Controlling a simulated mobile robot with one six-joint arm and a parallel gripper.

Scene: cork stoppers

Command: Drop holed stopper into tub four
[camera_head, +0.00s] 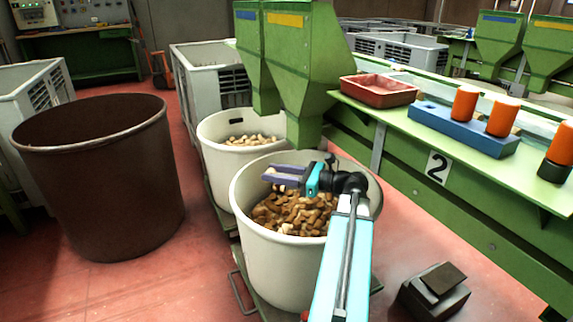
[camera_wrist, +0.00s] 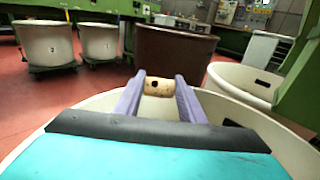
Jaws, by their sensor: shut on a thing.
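My gripper (camera_head: 285,176) has its purple fingers shut on a cork stopper (camera_wrist: 158,87), which lies crosswise between the fingertips in the wrist view. A dark round hole shows in the stopper's side. In the head view my gripper is over the left part of the near white tub (camera_head: 256,247), above the pile of brown stoppers inside. The near tub's rim also shows below my gripper in the wrist view (camera_wrist: 68,112). A second white tub (camera_head: 216,160), holding pale stoppers, stands behind it. I see no number on either tub in the head view.
A large brown bin (camera_head: 95,185) stands to the left. A green bench (camera_head: 450,140) marked 2 runs along the right. Two more white tubs (camera_wrist: 47,45) (camera_wrist: 100,43) stand far left in the wrist view.

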